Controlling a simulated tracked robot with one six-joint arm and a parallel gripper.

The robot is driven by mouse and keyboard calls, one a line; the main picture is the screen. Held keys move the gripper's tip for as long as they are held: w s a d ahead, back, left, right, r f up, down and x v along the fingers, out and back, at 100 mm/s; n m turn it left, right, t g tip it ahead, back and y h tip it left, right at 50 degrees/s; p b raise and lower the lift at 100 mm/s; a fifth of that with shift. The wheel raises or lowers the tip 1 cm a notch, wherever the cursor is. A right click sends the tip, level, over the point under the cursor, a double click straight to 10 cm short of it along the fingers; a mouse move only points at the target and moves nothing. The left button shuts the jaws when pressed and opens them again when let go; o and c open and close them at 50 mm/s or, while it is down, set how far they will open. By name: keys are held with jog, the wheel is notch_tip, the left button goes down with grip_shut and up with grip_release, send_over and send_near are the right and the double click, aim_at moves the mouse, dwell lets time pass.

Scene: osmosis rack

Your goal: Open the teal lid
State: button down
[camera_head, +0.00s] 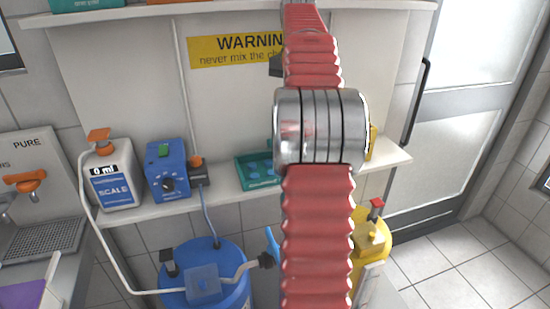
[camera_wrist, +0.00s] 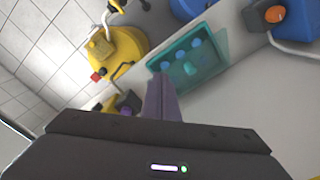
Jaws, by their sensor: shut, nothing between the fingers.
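A teal box (camera_head: 258,184) sits on the white shelf in the head view, partly hidden behind my red arm. In the wrist view the teal box (camera_wrist: 163,62) shows several rounded blue-teal items within its rim. A paler translucent teal panel (camera_wrist: 216,42) runs along its right side; I cannot tell whether this is the lid or how far it is raised. My gripper (camera_wrist: 161,78) is shut and empty, its fingers pointing toward the box's lower edge in the wrist view. Whether it touches the box is unclear. In the head view my gripper is hidden behind the arm.
A blue device (camera_head: 168,185) and a white scale canister (camera_head: 112,180) stand left of the box on the shelf (camera_head: 228,203). A blue barrel (camera_head: 215,252) and a yellow container (camera_head: 374,236) stand below. A yellow warning sign (camera_head: 232,50) is on the back wall.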

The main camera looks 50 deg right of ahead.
jog(key=a+n+t+h, duration=0.1)
jog(key=a+n+t, duration=0.4)
jog(key=a, duration=2.1)
jog(key=s+a+f+n, duration=0.5)
jog(key=s+a+f, duration=0.1)
jog(key=a, duration=0.3)
jog(key=s+a+f+n+y, duration=0.1)
jog(key=s+a+f+n, duration=0.4)
jog(key=a, duration=0.4)
jog(key=shift+s+a+f+t, duration=0.15)
jog(key=shift+s+f+t, duration=0.15)
jog(key=shift+s+f, duration=0.3)
jog(key=shift+w, duration=0.1)
